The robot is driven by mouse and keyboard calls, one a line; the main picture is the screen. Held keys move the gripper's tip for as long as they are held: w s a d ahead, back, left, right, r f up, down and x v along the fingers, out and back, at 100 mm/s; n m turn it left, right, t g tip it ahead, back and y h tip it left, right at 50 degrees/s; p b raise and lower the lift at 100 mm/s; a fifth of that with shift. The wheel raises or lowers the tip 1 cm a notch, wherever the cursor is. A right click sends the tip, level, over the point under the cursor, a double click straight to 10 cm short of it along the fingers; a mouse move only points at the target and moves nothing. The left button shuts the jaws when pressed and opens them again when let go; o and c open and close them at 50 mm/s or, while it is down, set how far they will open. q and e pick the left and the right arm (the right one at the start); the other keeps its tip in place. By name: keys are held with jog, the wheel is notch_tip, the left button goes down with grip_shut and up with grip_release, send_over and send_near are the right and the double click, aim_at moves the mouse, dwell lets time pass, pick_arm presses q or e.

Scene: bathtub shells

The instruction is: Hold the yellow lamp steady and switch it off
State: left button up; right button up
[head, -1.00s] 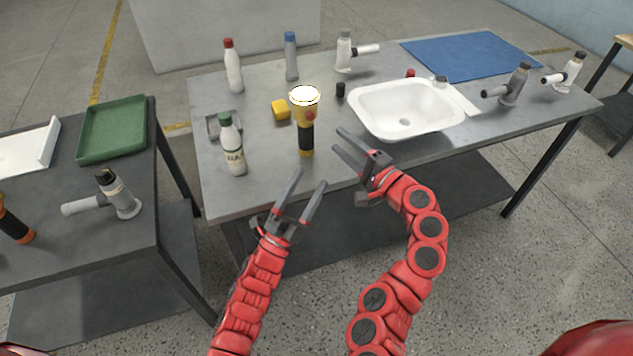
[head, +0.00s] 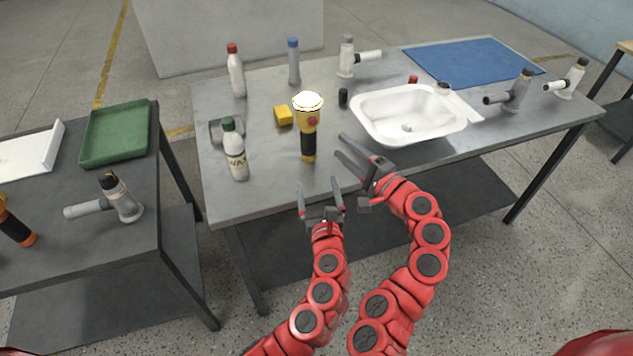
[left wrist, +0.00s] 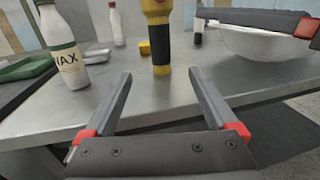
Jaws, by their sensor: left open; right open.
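The yellow lamp (head: 307,122) stands upright on the grey table. It has a black grip, a yellow foot, a red button on its head and a bright white top that looks lit. In the left wrist view the lamp (left wrist: 160,45) stands ahead, between and beyond the fingers, its top cut off. My left gripper (head: 320,186) is open and empty at the table's front edge, just short of the lamp; its fingers also show in the left wrist view (left wrist: 160,88). My right gripper (head: 344,148) is open and empty, to the right of the lamp, fingers pointing left.
A white-and-green bottle (head: 235,150) stands left of the lamp. A white basin (head: 452,129) is to the right. A blue mat (head: 490,62) lies at the back right.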

aim_at(310, 148)
pick_arm(q)
jog(key=w, duration=0.5)
jog(key=w+a, duration=0.1)
jog(key=w, duration=0.5)
jog(key=w+a, duration=0.1)
jog(key=w, duration=0.4)
jog(key=shift+w+f, duration=0.1)
jog(key=shift+w, duration=0.15)
jog(key=shift+w+f, duration=0.1)
jog(key=shift+w, duration=0.2)
grip_shut()
pick_arm(e)
grip_shut()
dwell(1.0)
